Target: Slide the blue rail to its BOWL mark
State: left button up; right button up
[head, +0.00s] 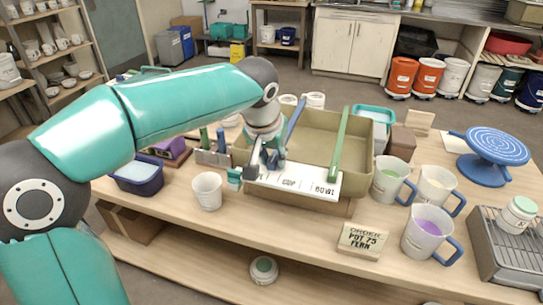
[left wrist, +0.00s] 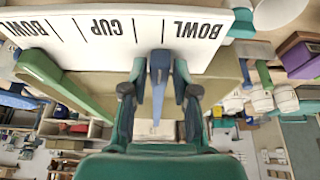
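The blue rail (head: 296,118) lies across the olive tray (head: 305,135), left of the green rail (head: 340,145). My left gripper (head: 262,165) is at the rail's near end, over the tray's front edge. In the left wrist view the blue rail (left wrist: 159,75) stands between the fingers (left wrist: 159,68), with small gaps showing at both sides. The white mark board (head: 295,180) reads CUP and BOWL; the gripper hides its left part. The wrist view shows the board (left wrist: 110,55) upside down, the rail's end between CUP and the right-hand BOWL. My right gripper is out of view.
Handled cups (head: 390,180) stand right of the tray. A white cup (head: 207,190) and a blue tub (head: 138,176) stand left. An order sign (head: 362,241) is in front. A blue turntable (head: 493,155) is at the right.

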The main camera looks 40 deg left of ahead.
pick_arm(q)
jog(key=shift+o, duration=0.8)
jog(key=shift+r, duration=0.1)
jog(key=v, duration=1.1)
jog(key=shift+r, duration=0.35)
jog(key=shift+s, duration=0.15)
